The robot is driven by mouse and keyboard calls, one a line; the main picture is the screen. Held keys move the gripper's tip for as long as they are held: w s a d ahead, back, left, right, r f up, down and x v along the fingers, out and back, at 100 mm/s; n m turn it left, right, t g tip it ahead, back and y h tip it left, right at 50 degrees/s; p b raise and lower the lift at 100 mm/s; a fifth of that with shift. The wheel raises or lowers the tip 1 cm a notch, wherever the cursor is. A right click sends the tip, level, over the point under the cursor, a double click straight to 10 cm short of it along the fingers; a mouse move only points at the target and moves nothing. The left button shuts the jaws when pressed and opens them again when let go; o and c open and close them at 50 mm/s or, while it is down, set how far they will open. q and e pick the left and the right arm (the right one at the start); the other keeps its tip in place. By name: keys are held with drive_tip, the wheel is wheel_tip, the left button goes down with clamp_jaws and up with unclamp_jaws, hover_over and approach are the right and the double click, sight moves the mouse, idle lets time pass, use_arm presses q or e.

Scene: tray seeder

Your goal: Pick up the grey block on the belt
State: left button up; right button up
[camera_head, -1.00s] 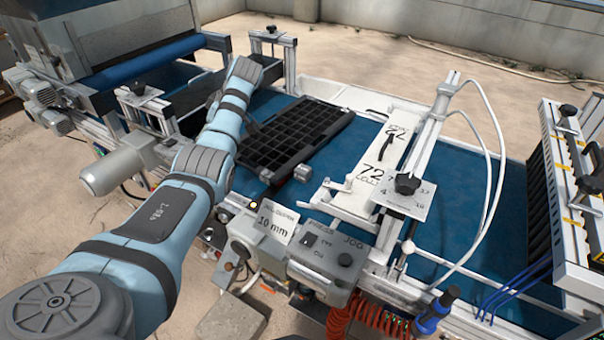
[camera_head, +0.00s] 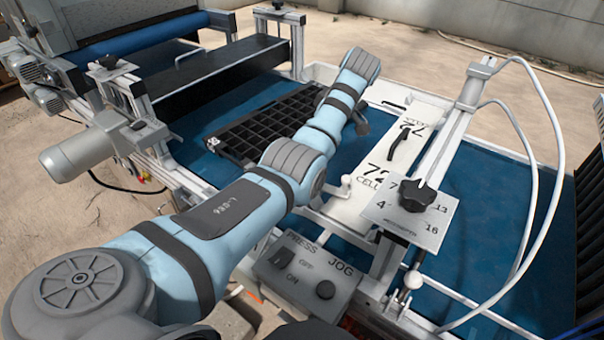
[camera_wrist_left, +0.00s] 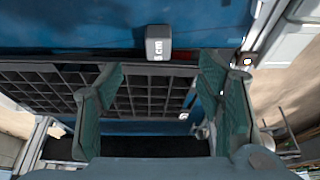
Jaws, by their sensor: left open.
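In the head view my left arm reaches across the tray (camera_head: 255,125) and the block is hidden, apparently behind the arm. My right gripper is not in view.
A white 72-cell plate (camera_head: 365,190) and a metal frame with a black knob (camera_head: 417,196) stand right of the arm. White hoses (camera_head: 545,110) arch beside it. A control box (camera_head: 300,272) is at the front. Blue belt (camera_head: 475,200) is bare at right.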

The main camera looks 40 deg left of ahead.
use_arm(q)
drive_tip(key=b+x, duration=0.1)
drive_tip(key=x, duration=0.8)
drive_tip(key=shift+a+b, duration=0.2)
drive_tip(key=shift+b, duration=0.1)
drive_tip(key=b+x, duration=0.2)
drive_tip(key=x, duration=0.2)
drive_tip(key=shift+w+a+f+b, duration=0.1)
drive_tip(key=shift+w+f+b, duration=0.1)
drive_tip(key=shift+b, duration=0.1)
drive_tip(key=shift+a+f, duration=0.1)
drive_tip(key=shift+f, duration=0.1)
drive_tip(key=shift+r, duration=0.1)
drive_tip(key=shift+c, duration=0.2)
drive_tip(key=shift+r, duration=0.1)
drive_tip(key=c, duration=1.3)
